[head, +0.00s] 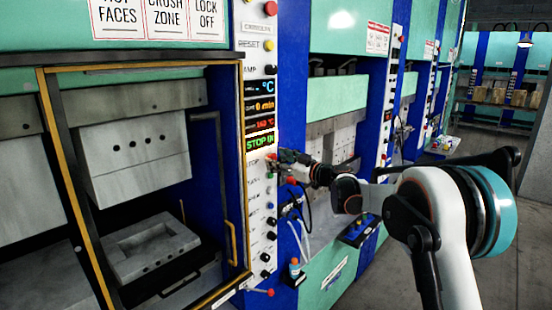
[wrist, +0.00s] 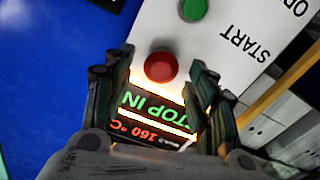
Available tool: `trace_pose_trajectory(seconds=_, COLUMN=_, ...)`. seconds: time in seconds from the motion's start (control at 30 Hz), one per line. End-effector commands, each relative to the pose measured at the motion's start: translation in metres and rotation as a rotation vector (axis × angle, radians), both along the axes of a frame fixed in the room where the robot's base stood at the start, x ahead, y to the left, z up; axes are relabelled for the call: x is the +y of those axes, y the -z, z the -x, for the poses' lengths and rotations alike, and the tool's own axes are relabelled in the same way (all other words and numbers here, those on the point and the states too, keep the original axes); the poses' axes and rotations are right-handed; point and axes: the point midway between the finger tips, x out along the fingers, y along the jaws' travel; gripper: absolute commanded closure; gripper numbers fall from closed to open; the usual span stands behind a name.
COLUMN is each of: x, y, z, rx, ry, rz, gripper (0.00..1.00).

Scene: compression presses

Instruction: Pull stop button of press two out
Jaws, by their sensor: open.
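The stop button is a round red knob (wrist: 160,67) on the white control panel in the wrist view, just beyond the display (wrist: 158,112) that reads "STOP IN". My gripper (wrist: 164,72) is open, with one finger to each side of the red button. I cannot tell whether the fingers touch it. In the head view my gripper (head: 277,158) is at the white panel (head: 259,90) of the near press, just below the green "STOP IN" line (head: 260,142). The gripper largely hides the button there. No press number is readable.
A green button (wrist: 193,9) marked START sits beside the red one. In the head view the near press has a yellow-edged guard frame (head: 232,245) at left. Hoses (head: 300,225) and a blue tray (head: 357,231) are below my arm. Open floor lies at right.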

Motion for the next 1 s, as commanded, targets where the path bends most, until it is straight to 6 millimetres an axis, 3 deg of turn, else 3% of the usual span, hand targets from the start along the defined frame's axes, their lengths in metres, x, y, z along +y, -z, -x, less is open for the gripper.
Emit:
trace_pose_trajectory(seconds=0.2, x=0.012, y=0.000, z=-0.009, rx=0.000, ry=-0.001, rz=0.000, gripper=0.48)
trace_pose_trajectory(seconds=0.47, x=0.013, y=0.000, z=-0.009, rx=0.000, ry=0.000, rz=0.000, gripper=0.48)
trace_pose_trajectory(seconds=0.57, x=0.012, y=0.000, z=-0.009, rx=0.000, ry=0.000, rz=0.000, gripper=0.66)
trace_pose_trajectory(seconds=0.7, x=0.012, y=0.000, z=-0.009, rx=0.000, ry=0.000, rz=0.000, gripper=0.98)
trace_pose_trajectory(seconds=1.0, x=0.002, y=0.002, z=-0.002, rx=0.000, ry=0.002, rz=0.000, gripper=1.00)
